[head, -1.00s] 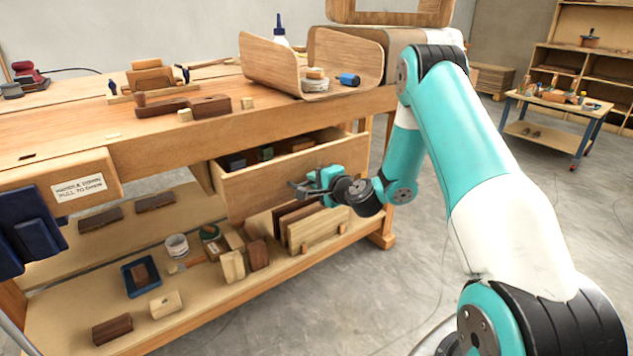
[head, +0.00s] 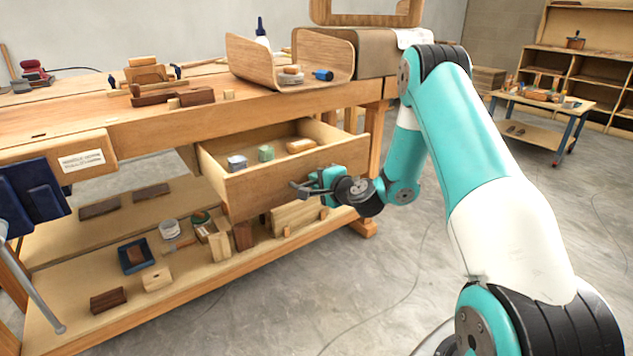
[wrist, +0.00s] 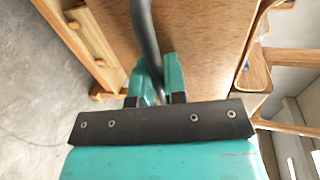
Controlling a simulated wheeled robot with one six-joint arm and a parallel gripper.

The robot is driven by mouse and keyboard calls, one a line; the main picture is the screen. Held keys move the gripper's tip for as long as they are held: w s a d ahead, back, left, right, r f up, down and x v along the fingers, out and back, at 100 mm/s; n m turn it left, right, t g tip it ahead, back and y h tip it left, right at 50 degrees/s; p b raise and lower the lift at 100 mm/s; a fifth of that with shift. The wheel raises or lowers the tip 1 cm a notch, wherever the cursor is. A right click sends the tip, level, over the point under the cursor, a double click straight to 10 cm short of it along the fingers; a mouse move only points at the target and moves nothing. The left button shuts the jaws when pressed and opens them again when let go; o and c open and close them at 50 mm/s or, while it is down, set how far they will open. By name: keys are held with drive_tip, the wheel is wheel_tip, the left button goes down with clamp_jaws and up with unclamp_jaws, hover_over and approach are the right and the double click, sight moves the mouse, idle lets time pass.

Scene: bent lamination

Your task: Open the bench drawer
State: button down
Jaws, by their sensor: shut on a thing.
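The bench drawer (head: 285,183) stands well out from under the workbench top (head: 215,118), and its inside shows. A grey item (head: 237,162), a green block (head: 266,153) and a tan wooden block (head: 301,146) lie in it. My gripper (head: 306,187) is at the drawer front, shut on the dark bar handle. In the wrist view the dark handle (wrist: 145,40) runs between the two teal fingers (wrist: 158,82), in front of the wooden drawer front (wrist: 195,35). The handle is mostly hidden by the gripper in the head view.
A lower shelf (head: 190,285) with several blocks and tins lies under the drawer. A bent wood piece (head: 245,65) and hand tools stand on the bench top. A blue vise (head: 35,195) is at the left.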

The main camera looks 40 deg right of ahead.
drive_tip(key=c, duration=1.2)
unclamp_jaws()
drive_tip(key=b+v, duration=1.7)
drive_tip(key=b, duration=0.1)
drive_tip(key=shift+s+b, duration=0.2)
drive_tip(key=shift+b, duration=0.15)
